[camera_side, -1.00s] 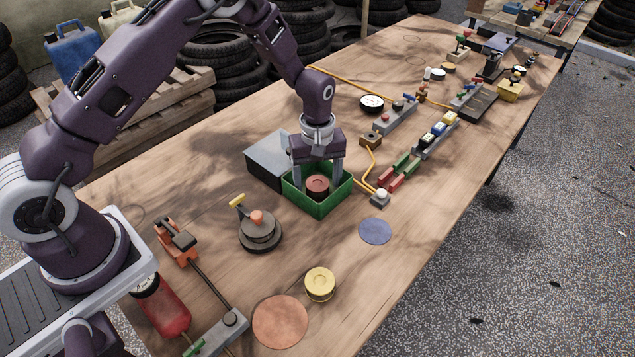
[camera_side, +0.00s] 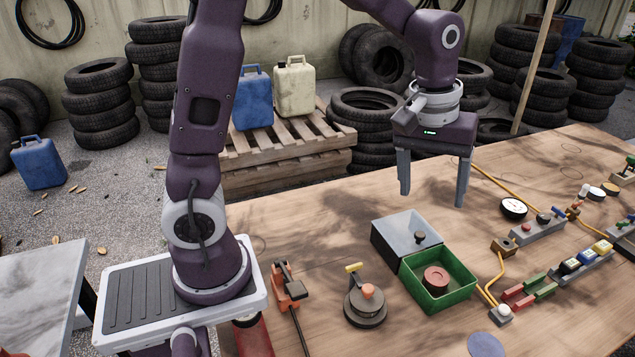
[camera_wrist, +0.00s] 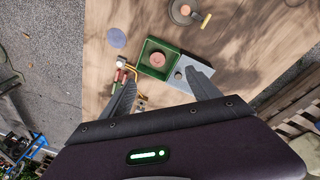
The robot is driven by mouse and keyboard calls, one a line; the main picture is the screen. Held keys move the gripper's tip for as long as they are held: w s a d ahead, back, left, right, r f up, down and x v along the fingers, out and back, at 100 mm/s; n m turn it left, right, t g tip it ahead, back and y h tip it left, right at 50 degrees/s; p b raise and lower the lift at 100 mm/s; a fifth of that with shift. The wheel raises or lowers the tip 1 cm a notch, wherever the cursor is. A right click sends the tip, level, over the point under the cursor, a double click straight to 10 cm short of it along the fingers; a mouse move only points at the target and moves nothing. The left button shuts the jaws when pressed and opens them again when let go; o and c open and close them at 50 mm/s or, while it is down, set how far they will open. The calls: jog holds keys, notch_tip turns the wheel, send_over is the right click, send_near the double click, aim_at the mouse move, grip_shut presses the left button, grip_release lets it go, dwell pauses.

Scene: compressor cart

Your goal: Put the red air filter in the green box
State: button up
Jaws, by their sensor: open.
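The red air filter (camera_side: 436,279) is a round reddish disc lying inside the green box (camera_side: 464,293), clear of its walls as far as I can see. In the wrist view the filter (camera_wrist: 157,60) also shows inside the green box (camera_wrist: 146,47). My gripper (camera_side: 432,199) is open and empty, raised above the table behind the box, with its two fingers wide apart. Nothing is between the fingers.
A grey lid-like box with a dark knob (camera_side: 398,238) adjoins the green box. A round gauge-like device with a red knob (camera_side: 366,304) and an orange tool (camera_side: 288,287) stand left. Yellow hose (camera_side: 491,288), coloured blocks and valves lie right. A blue disc (camera_side: 486,344) lies in front.

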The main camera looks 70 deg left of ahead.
jog(key=s+r+m+t, duration=0.1)
jog(key=s+r+m, duration=0.1)
jog(key=s, duration=0.8)
jog(key=s+a+r+m+t, duration=0.1)
jog(key=s+m, duration=0.4)
jog(key=s, duration=0.6)
notch_tip(320, 180, up, 3)
jog(key=shift+s+f+t, duration=0.15)
jog(key=shift+s+t, duration=0.05)
jog(key=shift+t, duration=0.6)
